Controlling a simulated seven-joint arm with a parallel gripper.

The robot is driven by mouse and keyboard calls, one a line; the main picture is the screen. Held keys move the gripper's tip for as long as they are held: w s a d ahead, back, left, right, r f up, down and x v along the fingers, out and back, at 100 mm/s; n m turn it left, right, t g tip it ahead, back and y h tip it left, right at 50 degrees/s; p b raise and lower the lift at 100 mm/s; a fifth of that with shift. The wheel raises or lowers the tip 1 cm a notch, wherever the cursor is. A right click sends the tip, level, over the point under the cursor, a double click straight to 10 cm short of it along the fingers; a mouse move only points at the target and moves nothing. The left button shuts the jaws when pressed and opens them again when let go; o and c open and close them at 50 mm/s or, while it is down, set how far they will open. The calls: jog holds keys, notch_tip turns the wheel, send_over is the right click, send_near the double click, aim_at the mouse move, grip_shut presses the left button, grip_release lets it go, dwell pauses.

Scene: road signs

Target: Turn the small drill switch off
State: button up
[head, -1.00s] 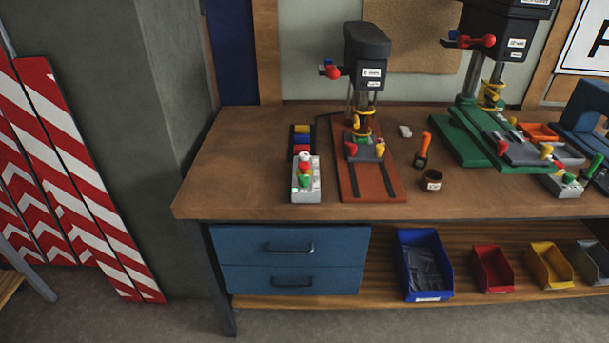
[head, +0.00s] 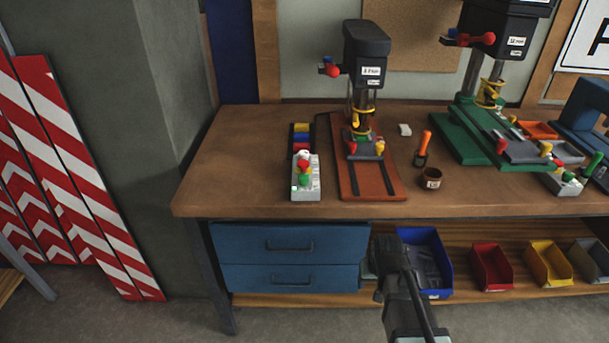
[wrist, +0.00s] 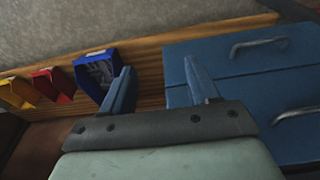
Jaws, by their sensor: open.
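The small drill (head: 368,70) stands on the workbench, with a dark head, a red-knobbed handle and a red-brown base. The switch's exact position is too small to read. My gripper (head: 378,262) is in front of the bench, below the top's edge, near the drawers and blue bin, well away from the switch box. In the wrist view its two blue fingers (wrist: 163,88) are apart with nothing between them.
Blue drawers (head: 288,258) and bins, including a blue bin (head: 432,262), sit under the bench top (head: 240,165). A larger green drill (head: 500,130) with its own switch box (head: 568,182) stands at right. A brown cup (head: 432,180) is near the front edge. The bench's left part is clear.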

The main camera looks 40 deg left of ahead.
jog(key=a+r+n+y, duration=0.1)
jog(key=a+r, duration=0.8)
jog(key=n+t+y, duration=0.2)
send_near(303, 175)
jog(key=d+f, duration=0.2)
jog(key=d, duration=0.1)
jog(key=w+a+r, duration=0.1)
jog(key=a+r, duration=0.2)
jog(key=r, duration=0.5)
jog(key=shift+g+h, duration=0.3)
jog(key=shift+g, duration=0.3)
jog(key=x, duration=0.4)
jog(key=d+x, duration=0.1)
jog(key=x, duration=0.4)
jog(key=s+x, duration=0.1)
jog(key=x, duration=0.4)
jog(key=shift+d+f, duration=0.2)
jog(key=shift+f, duration=0.15)
jog(key=c, duration=1)
